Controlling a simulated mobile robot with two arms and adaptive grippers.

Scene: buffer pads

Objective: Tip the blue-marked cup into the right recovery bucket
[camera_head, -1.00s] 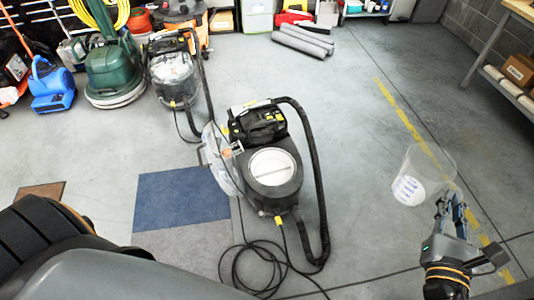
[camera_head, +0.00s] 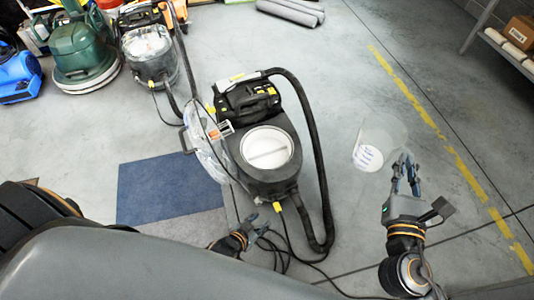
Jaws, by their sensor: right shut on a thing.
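A clear cup with blue marks and a white round base (camera_head: 368,157) is held by my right gripper (camera_head: 403,170), right of the black machine. The cup is tilted, its wide rim toward the upper right, and its see-through wall is faint against the floor. My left gripper (camera_head: 262,231) is low in the middle, beside the machine's cable; its finger gap is unclear. The right black machine (camera_head: 285,185) has a round white lid or opening (camera_head: 267,148) and a clear container (camera_head: 207,153) on its left side. Which part is the recovery bucket I cannot tell.
A second machine with a clear tank (camera_head: 147,43) stands upper left, near a green floor machine (camera_head: 82,50) and a blue blower (camera_head: 17,75). A black hose (camera_head: 320,165) arches on the right machine's right. Blue carpet (camera_head: 160,190) lies left.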

